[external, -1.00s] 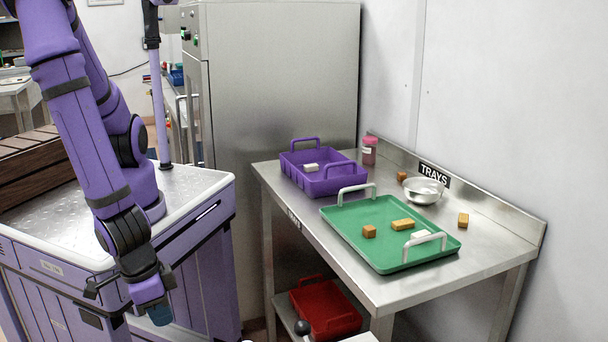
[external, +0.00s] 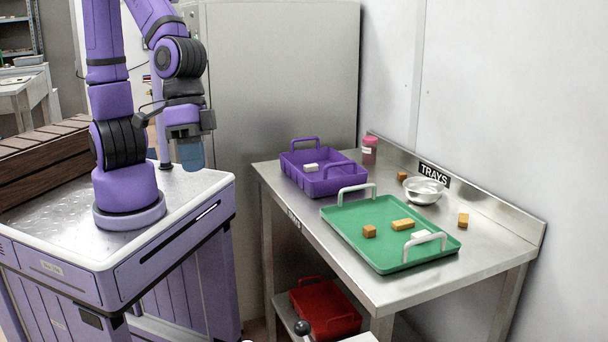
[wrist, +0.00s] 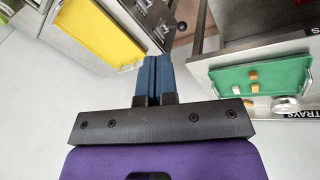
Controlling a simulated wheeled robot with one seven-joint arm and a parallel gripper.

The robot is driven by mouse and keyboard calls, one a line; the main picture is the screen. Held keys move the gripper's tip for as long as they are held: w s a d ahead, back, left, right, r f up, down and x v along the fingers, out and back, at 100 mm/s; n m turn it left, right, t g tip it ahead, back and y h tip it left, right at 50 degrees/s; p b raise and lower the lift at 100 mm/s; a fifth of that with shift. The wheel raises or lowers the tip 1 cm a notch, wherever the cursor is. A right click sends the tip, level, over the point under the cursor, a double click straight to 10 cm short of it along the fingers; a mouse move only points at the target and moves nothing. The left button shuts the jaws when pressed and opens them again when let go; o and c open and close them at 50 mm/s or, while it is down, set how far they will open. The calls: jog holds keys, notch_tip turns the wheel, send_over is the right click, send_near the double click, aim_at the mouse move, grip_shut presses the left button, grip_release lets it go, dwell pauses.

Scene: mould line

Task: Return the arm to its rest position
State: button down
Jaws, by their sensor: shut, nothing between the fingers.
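My gripper (external: 191,155) hangs from my purple arm above the right side of my base, pointing down, to the left of the steel table. In the wrist view its two blue fingers (wrist: 153,80) lie together with nothing between them. The gripper is apart from the table and everything on it. My arm is folded up over my base, with the elbow above the top of the picture.
The steel table (external: 292,207) holds a purple tray (external: 335,186), a green tray (external: 375,233) with small blocks, a metal bowl (external: 424,190) and a pink-lidded jar (external: 369,151). A red tray (external: 326,312) sits below. A steel cabinet (external: 280,80) stands behind.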

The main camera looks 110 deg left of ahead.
jog(key=s+a+r+m+t+y, duration=0.2)
jog(key=s+a+r+m, duration=0.2)
jog(key=s+a+r, duration=0.8)
jog(key=shift+s+a+r+t, duration=0.3)
jog(key=shift+s+a+t, duration=0.1)
jog(key=shift+a, duration=0.15)
jog(key=shift+w, duration=0.1)
dwell(0.8)
